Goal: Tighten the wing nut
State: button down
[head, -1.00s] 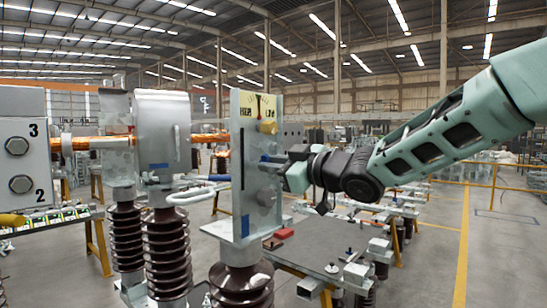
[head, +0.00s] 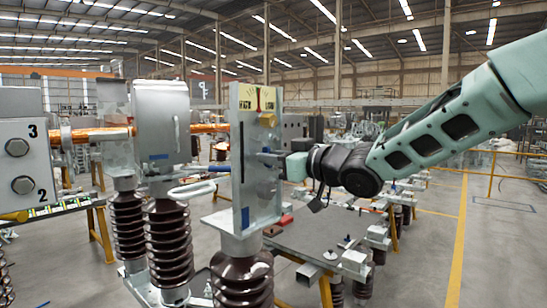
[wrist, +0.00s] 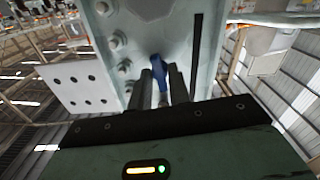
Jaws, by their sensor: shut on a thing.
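The blue wing nut (wrist: 157,72) sits on the face of a pale metal plate in the wrist view. My gripper (wrist: 160,85) is shut on it, with one dark finger on each side. In the head view my gripper (head: 274,158) reaches the right side of the upright plate (head: 245,190) from the right; the nut is mostly hidden there. A yellow gauge (head: 257,98) with a dark pointer and a red patch is at the plate's top. The plate stands on a brown ribbed insulator (head: 243,280).
A grey box (head: 163,125) and more ribbed insulators (head: 168,245) stand left of the plate. A work table (head: 320,245) with metal parts lies behind and to the right. Bolt heads (wrist: 117,42) line the plate near my fingers. Open floor lies at the right.

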jog(key=shift+f, duration=0.15)
jog(key=c, duration=1.3)
grip_release()
jog(key=shift+d, duration=0.1)
jog(key=b+v, duration=0.6)
jog(key=v, duration=1.1)
jog(key=shift+s+d, duration=0.1)
jog(key=shift+s, duration=0.05)
